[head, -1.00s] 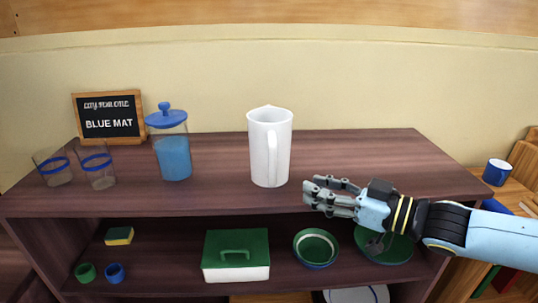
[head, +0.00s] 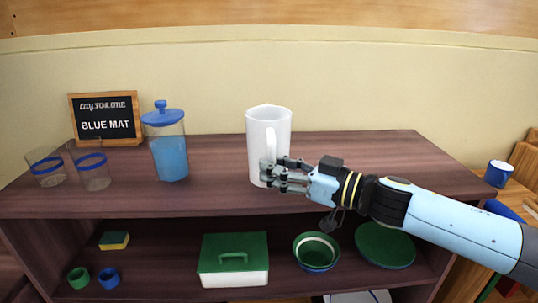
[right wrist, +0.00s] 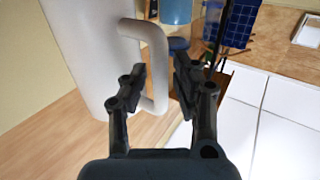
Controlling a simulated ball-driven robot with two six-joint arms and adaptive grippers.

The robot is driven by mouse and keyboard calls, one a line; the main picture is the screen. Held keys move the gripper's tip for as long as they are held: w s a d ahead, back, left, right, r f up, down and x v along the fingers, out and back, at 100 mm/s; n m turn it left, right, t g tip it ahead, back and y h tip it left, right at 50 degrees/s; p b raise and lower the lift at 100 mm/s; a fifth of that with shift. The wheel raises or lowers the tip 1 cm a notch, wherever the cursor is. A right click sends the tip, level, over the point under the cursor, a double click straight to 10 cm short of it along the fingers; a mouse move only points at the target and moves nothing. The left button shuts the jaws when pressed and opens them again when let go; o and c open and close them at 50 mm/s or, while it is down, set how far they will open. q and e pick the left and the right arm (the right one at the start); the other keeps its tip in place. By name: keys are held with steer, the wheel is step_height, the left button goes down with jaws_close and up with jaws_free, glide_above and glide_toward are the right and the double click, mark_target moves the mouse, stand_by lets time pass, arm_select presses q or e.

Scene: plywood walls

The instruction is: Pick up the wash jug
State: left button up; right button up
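The white wash jug (head: 256,135) stands upright on the shelf unit's top, its handle facing me. My right gripper (head: 274,173) is at the lower part of the handle, in front of the jug. In the right wrist view the white jug (right wrist: 85,50) fills the upper left. Its handle (right wrist: 157,62) runs down between the two fingers of my right gripper (right wrist: 160,83). The fingers are apart, with a gap visible beside the handle, so they are around it but not closed on it. My left gripper is not in view.
A lidded jar of blue liquid (head: 170,158), two blue-banded glasses (head: 93,172) and a chalkboard sign (head: 105,119) stand left on the wooden top (head: 370,160). The shelf below holds a green-lidded box (head: 234,273), a bowl (head: 316,264) and a green plate (head: 385,259).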

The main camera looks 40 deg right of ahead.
steer(key=shift+w+a, duration=0.35)
steer(key=shift+w, duration=0.3)
steer(key=shift+c, duration=0.2)
jaws_close()
steer(key=shift+r, duration=0.1)
